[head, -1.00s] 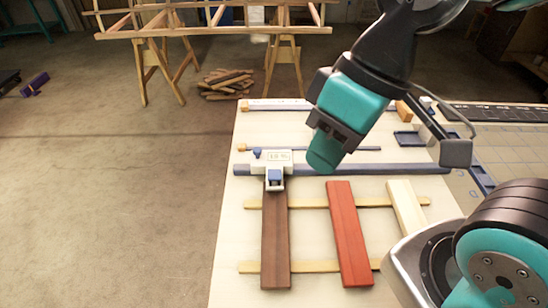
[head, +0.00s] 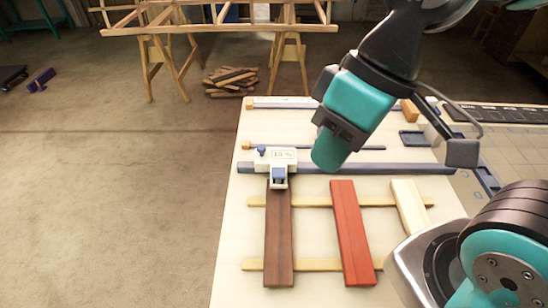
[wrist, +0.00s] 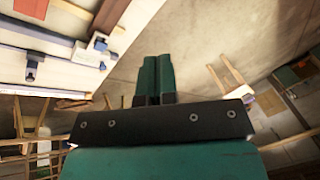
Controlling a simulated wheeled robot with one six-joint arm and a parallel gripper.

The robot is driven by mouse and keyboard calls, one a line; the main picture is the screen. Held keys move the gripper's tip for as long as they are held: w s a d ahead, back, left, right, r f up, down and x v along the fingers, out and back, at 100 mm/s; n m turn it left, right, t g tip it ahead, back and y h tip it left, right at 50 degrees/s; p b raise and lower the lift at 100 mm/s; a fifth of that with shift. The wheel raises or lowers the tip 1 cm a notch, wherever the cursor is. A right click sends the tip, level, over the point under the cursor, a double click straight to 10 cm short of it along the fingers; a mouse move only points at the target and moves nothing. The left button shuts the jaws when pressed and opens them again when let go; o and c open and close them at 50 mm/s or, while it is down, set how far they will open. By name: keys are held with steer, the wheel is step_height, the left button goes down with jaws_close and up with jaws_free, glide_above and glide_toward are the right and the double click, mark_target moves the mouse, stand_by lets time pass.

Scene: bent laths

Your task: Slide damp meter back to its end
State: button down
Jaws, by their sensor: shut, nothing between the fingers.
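The damp meter (head: 276,160) is a white block with a small display, a blue knob on top and a blue-and-white foot in front. It sits near the left end of a long blue-grey rail (head: 370,168), with its foot over the top of a dark brown lath (head: 278,240). In the wrist view the meter (wrist: 97,47) appears at upper left. My gripper (head: 328,158) is shut and empty, to the right of the meter in the head view and apart from it. Its two teal fingers (wrist: 154,80) are together in the wrist view.
A red lath (head: 351,235) and a pale lath (head: 411,205) lie right of the brown one, across two thin yellow strips. A thinner rail (head: 330,148) lies behind. The table's left edge is close to the meter; open floor (head: 110,210) lies beyond.

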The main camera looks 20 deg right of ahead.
steer(key=c, duration=1.7)
jaws_free()
steer(key=o, duration=0.4)
steer(key=shift+w+r, duration=0.15)
steer(key=shift+w, duration=0.2)
steer(key=o, duration=0.4)
steer(key=w+p, duration=0.1)
steer(key=w, duration=0.5)
steer(key=shift+r+h, duration=0.25)
steer(key=shift+h, duration=0.15)
steer(key=m+h+p, duration=0.2)
steer(key=h+p, duration=0.1)
steer(key=p, duration=0.1)
glide_above(262, 147)
step_height(262, 147, down, 10)
step_height(262, 147, down, 17)
steer(key=p, duration=0.4)
steer(key=shift+w+r+p, duration=0.1)
steer(key=shift+r+p, duration=0.05)
steer(key=shift+p, duration=0.15)
steer(key=shift+c, duration=0.2)
jaws_close()
